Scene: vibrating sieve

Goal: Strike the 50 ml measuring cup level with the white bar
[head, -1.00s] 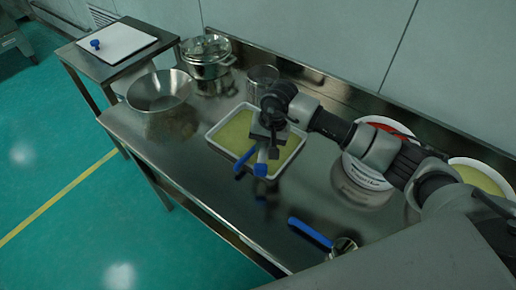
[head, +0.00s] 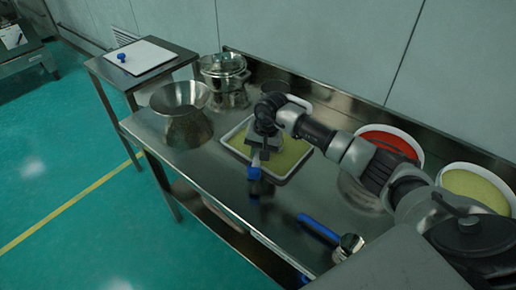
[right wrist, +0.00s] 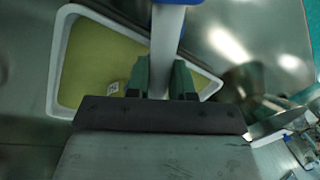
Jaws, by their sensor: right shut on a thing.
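My right gripper (head: 257,160) is over the near edge of a white tray (head: 285,178) of yellow-green material. In the right wrist view its green fingers (right wrist: 160,82) are shut on a pale bar (right wrist: 166,38) with a blue end (right wrist: 178,2). The blue end also shows below the gripper in the head view (head: 254,174). A metal measuring cup (head: 349,244) with a blue handle (head: 320,229) lies near the table's front edge, right of the gripper and apart from it. I cannot read its size. My left gripper is out of view.
A red-filled container (head: 391,142) and a yellow-green-filled one (head: 476,187) stand at the right, partly behind my arm. A small marked piece (right wrist: 113,87) shows over the tray's material.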

